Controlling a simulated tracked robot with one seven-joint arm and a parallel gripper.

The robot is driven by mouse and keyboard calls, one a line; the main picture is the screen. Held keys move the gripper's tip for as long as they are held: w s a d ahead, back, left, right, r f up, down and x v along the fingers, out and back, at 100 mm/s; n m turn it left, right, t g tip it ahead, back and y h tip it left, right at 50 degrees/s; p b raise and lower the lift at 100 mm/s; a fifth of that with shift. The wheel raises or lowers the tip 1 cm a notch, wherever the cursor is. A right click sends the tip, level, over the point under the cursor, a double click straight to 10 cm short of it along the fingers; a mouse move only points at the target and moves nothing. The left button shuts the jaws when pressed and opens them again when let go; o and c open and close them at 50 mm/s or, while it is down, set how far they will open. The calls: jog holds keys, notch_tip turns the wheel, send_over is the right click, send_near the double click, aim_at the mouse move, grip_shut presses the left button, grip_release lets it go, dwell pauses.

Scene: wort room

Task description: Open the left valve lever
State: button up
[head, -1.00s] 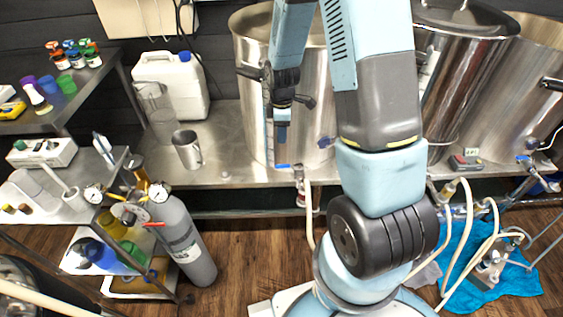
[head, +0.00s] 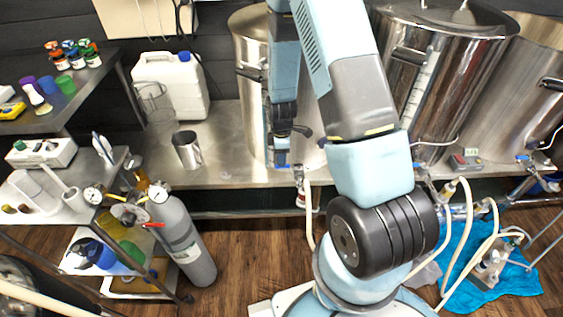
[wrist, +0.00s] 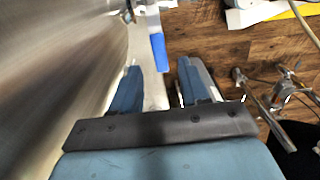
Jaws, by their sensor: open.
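The left valve's blue lever (wrist: 159,52) shows in the wrist view, just beyond my fingertips and lined up with the gap between them. Its metal valve (head: 299,176) sits low on the front of the left steel pot (head: 251,100), above the counter's front edge. My gripper (head: 282,160) points down in front of that pot. In the wrist view my gripper (wrist: 158,66) is open, with nothing between its two blue fingers. In the head view my gripper partly hides the lever, and I cannot tell whether they touch.
The pot wall fills the left of the wrist view, close to the left finger. A steel mug (head: 187,150) and white jug (head: 178,86) stand left on the counter. A grey gas cylinder (head: 184,240) stands in front. More pots (head: 440,75) and hoses are at right.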

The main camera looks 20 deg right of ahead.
aim_at(289, 167)
jog(key=shift+f, duration=1.7)
jog(key=shift+c, duration=0.4)
grip_shut()
